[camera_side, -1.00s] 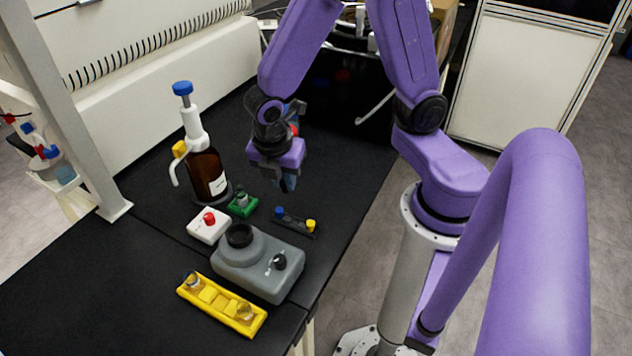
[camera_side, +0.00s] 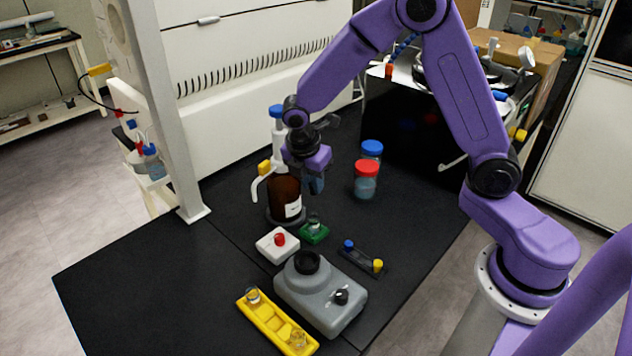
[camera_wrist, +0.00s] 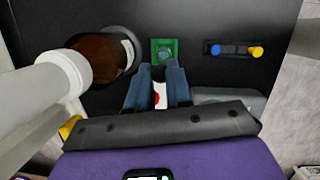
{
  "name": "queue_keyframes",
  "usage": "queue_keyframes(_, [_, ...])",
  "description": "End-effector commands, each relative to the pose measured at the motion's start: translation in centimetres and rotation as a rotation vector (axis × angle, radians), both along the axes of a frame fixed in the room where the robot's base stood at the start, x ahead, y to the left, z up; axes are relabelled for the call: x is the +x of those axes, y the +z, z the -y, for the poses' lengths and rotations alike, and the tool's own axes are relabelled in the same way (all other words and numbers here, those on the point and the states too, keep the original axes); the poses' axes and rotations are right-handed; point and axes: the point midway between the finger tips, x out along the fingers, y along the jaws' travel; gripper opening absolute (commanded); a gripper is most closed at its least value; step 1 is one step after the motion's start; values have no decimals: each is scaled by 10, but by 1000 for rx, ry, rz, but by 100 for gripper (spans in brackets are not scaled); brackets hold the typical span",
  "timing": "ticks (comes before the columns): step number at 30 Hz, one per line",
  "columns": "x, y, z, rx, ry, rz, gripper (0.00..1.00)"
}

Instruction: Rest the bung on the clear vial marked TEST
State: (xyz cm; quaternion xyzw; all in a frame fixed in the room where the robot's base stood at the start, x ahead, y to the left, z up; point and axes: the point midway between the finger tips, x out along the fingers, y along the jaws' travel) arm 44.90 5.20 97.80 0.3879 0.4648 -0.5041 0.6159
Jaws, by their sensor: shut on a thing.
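My gripper (camera_side: 316,186) is above and a little behind the green holder, just right of the brown bottle. It also shows in the wrist view (camera_wrist: 160,72), fingers pointing down at the bench. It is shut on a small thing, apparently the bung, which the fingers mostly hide. A small clear vial (camera_side: 314,219) stands in the green holder (camera_side: 316,237), apart from the fingers. Two more small clear vials, one at the left end (camera_side: 253,295) and one at the right end (camera_side: 298,339), sit in the yellow rack (camera_side: 268,322). I cannot read TEST on any vial.
The brown bottle (camera_side: 284,197) with its white dispenser stands close left of my gripper. A white box (camera_side: 270,250) with a red button, a grey device (camera_side: 322,298) and a dark rack (camera_side: 361,262) with blue and yellow pieces lie in front. Red-lidded (camera_side: 366,183) and blue-lidded (camera_side: 372,149) jars stand behind right.

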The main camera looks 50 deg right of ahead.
Motion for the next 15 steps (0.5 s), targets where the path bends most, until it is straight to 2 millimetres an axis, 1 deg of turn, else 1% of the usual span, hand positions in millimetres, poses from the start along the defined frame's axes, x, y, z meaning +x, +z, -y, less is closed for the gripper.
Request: queue_keyframes(15, [-1, -42, 0, 0, -1, -2, 2])
